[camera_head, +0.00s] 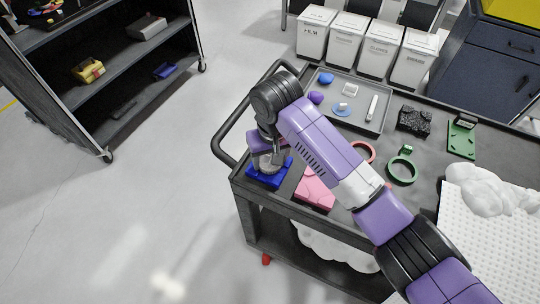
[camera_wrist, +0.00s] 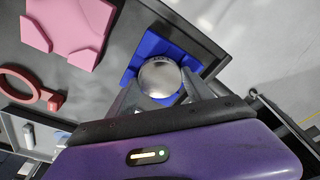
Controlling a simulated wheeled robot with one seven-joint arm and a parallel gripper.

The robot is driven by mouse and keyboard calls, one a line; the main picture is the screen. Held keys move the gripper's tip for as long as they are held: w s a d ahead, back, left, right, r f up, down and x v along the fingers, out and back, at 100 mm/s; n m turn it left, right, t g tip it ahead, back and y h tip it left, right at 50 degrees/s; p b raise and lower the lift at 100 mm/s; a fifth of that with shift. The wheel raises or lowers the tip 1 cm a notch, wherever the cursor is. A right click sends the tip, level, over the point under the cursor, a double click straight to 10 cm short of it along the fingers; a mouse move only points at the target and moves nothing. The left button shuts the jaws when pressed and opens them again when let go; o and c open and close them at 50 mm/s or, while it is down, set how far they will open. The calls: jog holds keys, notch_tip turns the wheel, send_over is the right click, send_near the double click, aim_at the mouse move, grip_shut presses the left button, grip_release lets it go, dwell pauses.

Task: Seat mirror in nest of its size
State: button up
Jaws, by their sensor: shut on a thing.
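A round silvery mirror (camera_wrist: 159,76) is between the fingers of my gripper (camera_wrist: 160,94), which is shut on it. It is over the blue nest (camera_wrist: 150,45), covering its middle; I cannot tell whether the mirror touches the nest. In the head view my gripper (camera_head: 268,160) points down at the blue nest (camera_head: 262,180) on the cart's left front corner, and the mirror is mostly hidden there. A larger pink nest (camera_head: 314,191) lies to the right of the blue one, partly behind my arm. It also shows empty in the wrist view (camera_wrist: 75,25).
A red ring (camera_head: 368,150) and a green ring (camera_head: 402,168) with tabs lie on the dark cart top. A grey tray (camera_head: 372,127) with small items is behind. A black block (camera_head: 413,120), a green fixture (camera_head: 462,138) and a white perforated sheet (camera_head: 480,232) are at right.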

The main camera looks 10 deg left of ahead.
jog(key=shift+s+f, duration=0.15)
jog(key=shift+f, duration=0.4)
dwell(0.6)
jog(key=o, duration=1.6)
jog(key=shift+f, duration=0.1)
jog(key=shift+s+a, duration=0.1)
jog(key=r+p, duration=0.1)
jog(key=p, duration=0.1)
jog(key=shift+a+r+p, duration=0.15)
jog(key=shift+r+p, duration=0.2)
jog(key=shift+r, duration=0.05)
jog(key=shift+r+p, duration=0.8)
jog(key=shift+r, duration=0.05)
jog(key=shift+w, duration=0.2)
jog(key=shift+d, duration=0.2)
